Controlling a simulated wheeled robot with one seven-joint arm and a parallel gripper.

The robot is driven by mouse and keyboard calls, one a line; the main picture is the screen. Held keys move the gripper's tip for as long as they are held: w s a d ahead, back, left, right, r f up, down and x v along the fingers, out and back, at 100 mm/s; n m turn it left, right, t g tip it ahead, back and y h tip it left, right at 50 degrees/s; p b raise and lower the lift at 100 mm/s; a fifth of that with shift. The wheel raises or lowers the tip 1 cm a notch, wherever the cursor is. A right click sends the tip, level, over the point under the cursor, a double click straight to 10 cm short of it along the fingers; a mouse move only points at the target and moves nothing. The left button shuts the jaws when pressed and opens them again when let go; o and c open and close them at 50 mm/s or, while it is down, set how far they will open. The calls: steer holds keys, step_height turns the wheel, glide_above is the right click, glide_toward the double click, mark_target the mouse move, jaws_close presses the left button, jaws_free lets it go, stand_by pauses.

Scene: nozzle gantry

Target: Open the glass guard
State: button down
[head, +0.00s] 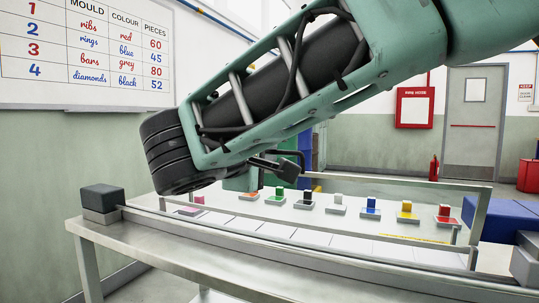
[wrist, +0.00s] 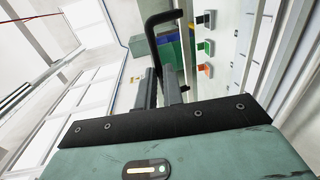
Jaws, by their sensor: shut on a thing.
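The glass guard (head: 400,180) is a clear pane in a pale metal frame over the bench, in the head view. Yellow lettering shows low on it. Its black handle (head: 291,153) shows just below my arm; in the wrist view the handle (wrist: 166,17) is a bent black bar rising past the fingers. My gripper (head: 276,164) is shut on the handle; its two dark fingers also show in the wrist view (wrist: 164,85). My forearm hides the guard's left part in the head view. How far the guard stands open is hard to tell.
Several coloured nozzle blocks (head: 370,208) stand in a row behind the glass. A long metal rail (head: 300,256) runs along the bench front, with a black end block (head: 102,198) at left. A blue box (head: 503,220) stands at right.

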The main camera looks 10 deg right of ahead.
steer(key=shift+f, duration=0.45)
steer(key=c, duration=1.5)
jaws_free()
steer(key=shift+r, duration=0.1)
steer(key=p+v, duration=0.2)
steer(key=v, duration=1.5)
steer(key=shift+s+a+r, duration=0.1)
steer(key=shift+s, duration=0.05)
